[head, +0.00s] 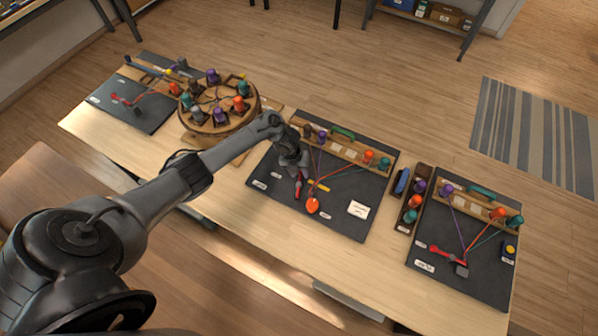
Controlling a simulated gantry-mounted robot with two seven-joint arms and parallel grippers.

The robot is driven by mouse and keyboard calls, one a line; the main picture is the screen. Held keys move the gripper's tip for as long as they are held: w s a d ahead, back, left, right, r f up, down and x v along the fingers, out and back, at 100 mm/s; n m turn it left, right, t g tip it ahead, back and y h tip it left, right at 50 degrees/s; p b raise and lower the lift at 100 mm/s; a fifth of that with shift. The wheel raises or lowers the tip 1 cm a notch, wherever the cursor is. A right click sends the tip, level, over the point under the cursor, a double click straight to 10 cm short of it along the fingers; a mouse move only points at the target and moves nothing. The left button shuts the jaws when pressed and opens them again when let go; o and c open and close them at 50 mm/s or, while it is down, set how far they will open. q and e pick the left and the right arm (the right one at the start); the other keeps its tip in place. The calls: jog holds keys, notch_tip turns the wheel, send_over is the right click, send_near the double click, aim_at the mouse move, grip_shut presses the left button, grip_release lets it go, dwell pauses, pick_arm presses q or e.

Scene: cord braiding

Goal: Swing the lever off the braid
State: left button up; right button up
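My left gripper (299,175) points down over the middle dark mat (343,223). Its fingers are at a thin red piece (298,187), which looks like the lever; whether they are open or shut on it is too small to tell. The gripper hides part of the lever and cords, so I cannot tell whether the lever lies on the braid. My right gripper is out of view.
The right mat (490,275) holds another red lever (443,252), a dark block and a bobbin rack. A narrow bobbin tray (409,212) stands between the mats. A round wooden braiding stand (233,119) is at left, beside another mat (150,118). The table's front strip is clear.

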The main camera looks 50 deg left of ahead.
pick_arm(q)
notch_tip(320, 180, up, 10)
jog(key=s+a+p, duration=0.1)
jog(key=shift+s+a+r, duration=0.15)
jog(key=shift+a, duration=0.2)
dwell(0.3)
